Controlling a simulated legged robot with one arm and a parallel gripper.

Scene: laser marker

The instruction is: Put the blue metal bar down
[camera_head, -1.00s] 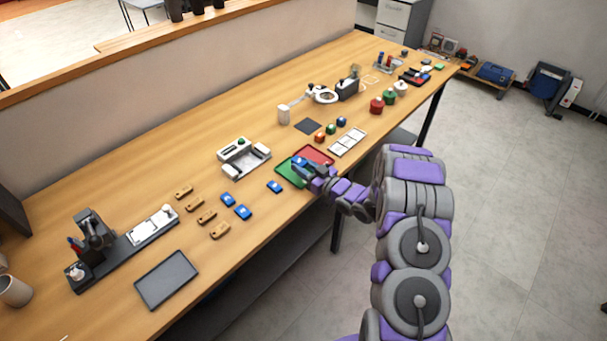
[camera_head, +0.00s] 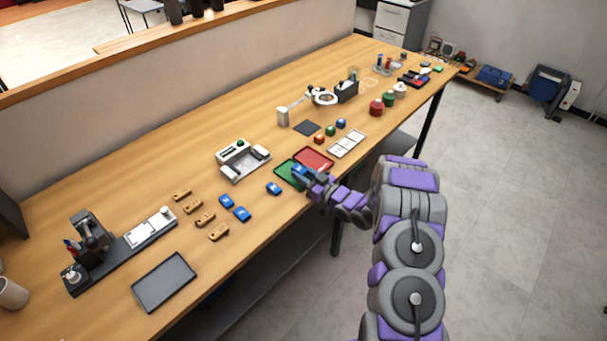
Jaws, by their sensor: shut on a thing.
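My gripper (camera_head: 305,176) is at the front edge of the table, over the green tray (camera_head: 285,176). It is shut on a blue metal bar (camera_head: 299,170), which shows small at the fingertips. I cannot tell whether the bar touches the tray. The red tray (camera_head: 316,157) lies directly behind and to the right of the green one. Other blue bars lie on the wood to the left: one (camera_head: 273,188) near the green tray, and two more (camera_head: 227,201) (camera_head: 242,214) farther left.
Several tan bars (camera_head: 205,219) lie left of the blue ones. A grey fixture (camera_head: 243,163) stands behind the green tray. A white compartment tray (camera_head: 347,143) and small coloured blocks (camera_head: 330,131) are to the right. A dark flat tray (camera_head: 164,282) lies front left.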

